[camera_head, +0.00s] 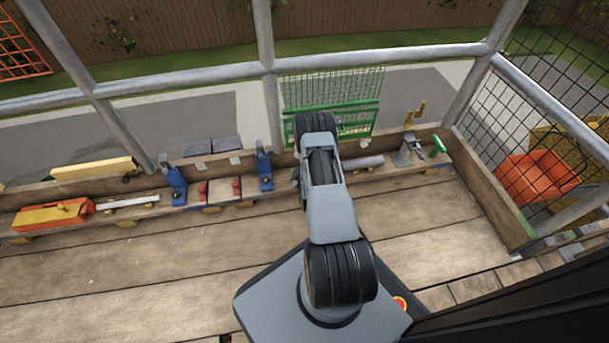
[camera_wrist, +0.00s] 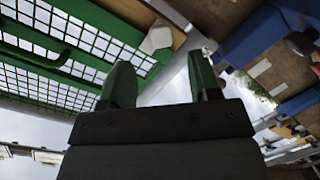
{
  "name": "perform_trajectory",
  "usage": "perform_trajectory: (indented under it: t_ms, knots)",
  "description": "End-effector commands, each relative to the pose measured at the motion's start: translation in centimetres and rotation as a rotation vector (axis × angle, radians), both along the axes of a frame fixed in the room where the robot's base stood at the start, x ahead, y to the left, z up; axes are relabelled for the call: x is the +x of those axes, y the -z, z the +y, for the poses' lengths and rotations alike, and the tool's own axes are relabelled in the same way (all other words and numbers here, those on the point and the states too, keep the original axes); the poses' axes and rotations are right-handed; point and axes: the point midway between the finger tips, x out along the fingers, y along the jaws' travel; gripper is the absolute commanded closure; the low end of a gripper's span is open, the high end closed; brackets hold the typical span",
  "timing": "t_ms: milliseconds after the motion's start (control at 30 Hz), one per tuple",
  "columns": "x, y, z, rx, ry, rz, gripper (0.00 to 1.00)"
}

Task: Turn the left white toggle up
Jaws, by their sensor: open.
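My gripper (camera_wrist: 161,85) is open in the wrist view, its two green fingers apart with nothing held between them. A small white block-like piece (camera_wrist: 157,38) shows just beyond the fingers, beside a wooden strip and the green mesh panel; it may be a toggle. In the head view my arm hides the gripper and the place in front of it. A small white piece (camera_head: 364,143) shows right of my arm, below the green mesh panel (camera_head: 350,115). I cannot tell whether any toggle is up or down.
Blue clamps (camera_head: 265,170) stand along the wooden ledge left of my arm; a blue part (camera_wrist: 262,38) also shows in the wrist view. An orange tool (camera_head: 50,215) lies far left. A green-handled tool (camera_head: 437,147) stands right. Metal rails cross behind. The plank floor is mostly clear.

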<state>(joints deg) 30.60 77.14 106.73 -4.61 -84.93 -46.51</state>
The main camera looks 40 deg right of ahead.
Motion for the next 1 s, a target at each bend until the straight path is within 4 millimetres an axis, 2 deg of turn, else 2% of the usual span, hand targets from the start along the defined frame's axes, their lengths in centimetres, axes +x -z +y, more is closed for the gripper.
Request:
perform_trajectory:
  t_ms: [33, 200, 400, 600, 1000]
  knots:
    - [-1.1, -0.5, 0.5, 0.002, 0.000, 0.005, 0.44]
    - [-3.9, -0.9, 1.9, 0.001, -0.001, 0.004, 0.44]
    - [-6.0, -1.2, 2.9, 0.000, 0.000, 0.002, 0.44]
    - [-6.9, -1.2, 3.3, -0.001, 0.000, 0.000, 0.44]
    - [-7.0, -1.2, 3.4, -0.001, -0.001, 0.000, 0.44]
